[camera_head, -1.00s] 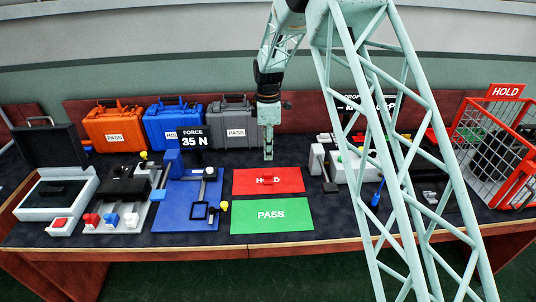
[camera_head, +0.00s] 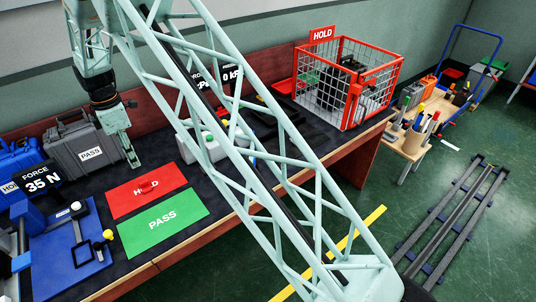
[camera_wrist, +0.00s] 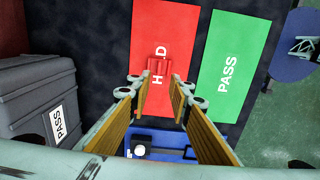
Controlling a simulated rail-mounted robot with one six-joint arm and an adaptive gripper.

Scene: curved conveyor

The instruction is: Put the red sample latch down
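The red sample latch (camera_head: 148,187) lies on the red HOLD mat (camera_head: 170,178), over the HOLD lettering. It also shows in the wrist view (camera_wrist: 158,66), red on red, in line with the gap between my fingertips. My gripper (camera_head: 134,162) points down above the back left of the mat. In the wrist view my gripper (camera_wrist: 157,84) has its two fingers well apart with nothing held between them. The fingertips look clear of the latch; their exact height above it is hard to tell. The green PASS mat (camera_head: 163,222) lies in front and is bare.
A grey PASS case (camera_head: 88,150) stands close behind my gripper. A blue fixture (camera_head: 70,252) and the force display (camera_head: 40,180) are to the left. A red HOLD wire cage (camera_head: 345,85) stands at the table's right end. My lattice arm covers part of the bench.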

